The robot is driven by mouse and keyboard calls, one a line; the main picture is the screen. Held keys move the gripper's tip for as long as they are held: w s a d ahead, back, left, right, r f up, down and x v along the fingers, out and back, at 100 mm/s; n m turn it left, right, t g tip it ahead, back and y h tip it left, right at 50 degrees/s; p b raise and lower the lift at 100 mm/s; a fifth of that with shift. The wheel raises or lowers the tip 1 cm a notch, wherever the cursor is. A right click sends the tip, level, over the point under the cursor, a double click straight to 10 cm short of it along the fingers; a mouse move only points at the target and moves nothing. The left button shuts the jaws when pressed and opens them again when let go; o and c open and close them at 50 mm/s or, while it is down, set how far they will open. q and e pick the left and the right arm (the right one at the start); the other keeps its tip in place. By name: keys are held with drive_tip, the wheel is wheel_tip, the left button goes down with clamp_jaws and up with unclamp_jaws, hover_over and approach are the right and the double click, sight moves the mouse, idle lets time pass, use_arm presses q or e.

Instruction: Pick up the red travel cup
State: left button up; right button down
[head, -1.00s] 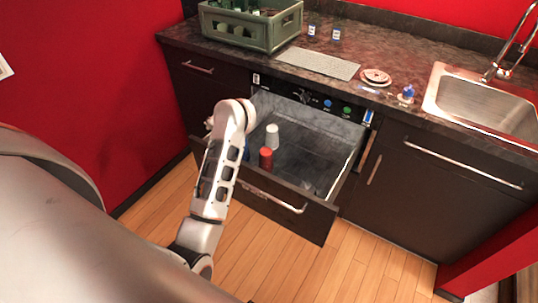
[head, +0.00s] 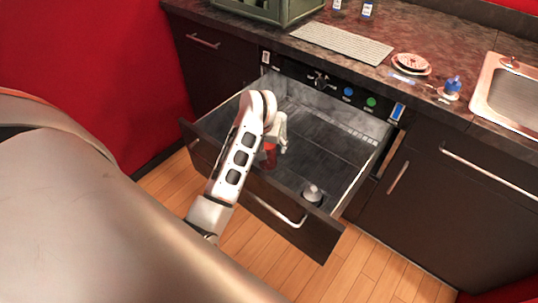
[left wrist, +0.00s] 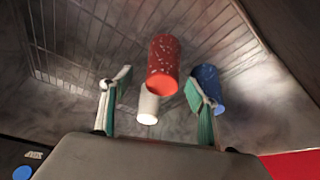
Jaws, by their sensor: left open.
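The red travel cup (head: 270,157) stands in the open drawer (head: 345,148), partly hidden by my left arm in the head view. In the left wrist view the speckled red cup (left wrist: 163,62) appears between the two fingers of my open left gripper (left wrist: 157,84), with visible space at its sides. My left gripper (head: 279,132) is inside the drawer in the head view, close to the red cup. A white cup (left wrist: 148,107) and a blue cup (left wrist: 210,88) show in the left wrist view; the blue one is partly behind a finger. My right gripper is not in view.
A silver-topped object (head: 312,194) sits near the drawer's front right. The drawer's front panel (head: 290,222) and side walls surround the cups. The counter above holds a green crate (head: 268,8), a grey mat (head: 342,42), a plate (head: 411,63) and a blue-topped bottle (head: 451,86).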

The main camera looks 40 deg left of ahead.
use_arm(q)
drive_tip(key=x, duration=0.3)
drive_tip(key=shift+s+a+f+b, duration=0.1)
drive_tip(key=shift+a+f+b, duration=0.2)
drive_tip(key=shift+f+b, duration=0.1)
drive_tip(key=shift+f, duration=0.1)
drive_tip(key=c, duration=1.3)
